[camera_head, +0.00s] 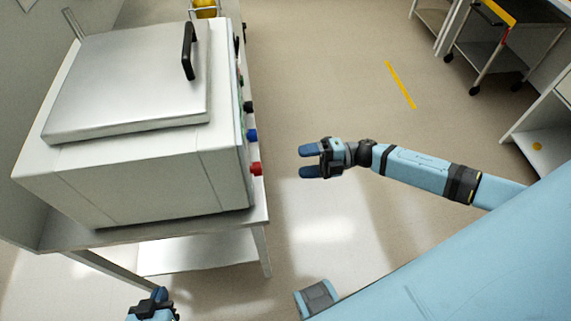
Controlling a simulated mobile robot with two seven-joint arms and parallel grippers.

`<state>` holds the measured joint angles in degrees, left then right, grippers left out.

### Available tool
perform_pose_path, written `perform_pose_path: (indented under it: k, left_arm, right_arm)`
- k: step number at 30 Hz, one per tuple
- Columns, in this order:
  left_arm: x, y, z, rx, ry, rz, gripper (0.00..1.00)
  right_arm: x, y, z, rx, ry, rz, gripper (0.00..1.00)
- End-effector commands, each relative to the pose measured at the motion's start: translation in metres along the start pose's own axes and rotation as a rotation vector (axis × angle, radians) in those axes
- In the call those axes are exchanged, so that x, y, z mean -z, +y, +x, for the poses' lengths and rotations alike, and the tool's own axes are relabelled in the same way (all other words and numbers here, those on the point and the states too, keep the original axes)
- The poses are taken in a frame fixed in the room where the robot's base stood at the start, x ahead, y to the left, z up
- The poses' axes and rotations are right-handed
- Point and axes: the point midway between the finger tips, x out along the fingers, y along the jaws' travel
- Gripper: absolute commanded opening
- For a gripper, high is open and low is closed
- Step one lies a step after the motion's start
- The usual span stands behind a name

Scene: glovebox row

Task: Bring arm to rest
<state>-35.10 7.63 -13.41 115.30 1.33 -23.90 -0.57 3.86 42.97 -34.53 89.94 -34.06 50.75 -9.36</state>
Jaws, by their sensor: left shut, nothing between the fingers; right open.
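My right gripper (304,162) is open and empty. It is at mid-picture, with its arm stretched in from the right and its fingers pointing left toward the white box-shaped machine. Floor shows around it, and a gap shows between its fingertips and the machine's knobs. My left gripper (158,295) is at the bottom left, partly cut off by the picture edge. Its fingers are shut with nothing between them. It is below the machine's table in the picture.
The white machine (130,185) with a metal lid (130,80), black handle (188,50) and red knob (256,168) stands on a table (190,228) at left. A wheeled cart (490,55) and shelving (545,150) are at right. The middle floor is clear, with a yellow strip (400,84).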

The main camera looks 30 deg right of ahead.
Motion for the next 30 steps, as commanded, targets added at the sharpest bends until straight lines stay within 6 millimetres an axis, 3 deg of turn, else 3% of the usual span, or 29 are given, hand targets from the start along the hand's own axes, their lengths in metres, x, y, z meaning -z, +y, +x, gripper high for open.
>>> perform_pose_path:
  k: [7,23,26,30]
  left_arm:
    - [0.0,0.0,0.002,0.0,0.003,-0.004,0.0]
    - [0.002,0.0,0.001,-0.001,0.004,-0.004,0.0]
    - [0.009,0.001,-0.003,0.0,0.004,-0.004,0.0]
    - [0.031,0.002,-0.019,0.001,0.007,0.0,0.0]
  right_arm:
    - [0.0,0.0,-0.019,0.0,0.0,0.001,0.65]
    - [0.001,0.001,-0.018,-0.004,-0.002,0.003,0.65]
    - [0.008,0.006,-0.007,-0.046,-0.044,0.044,0.65]
    - [0.032,0.021,0.027,-0.203,-0.239,0.243,0.65]
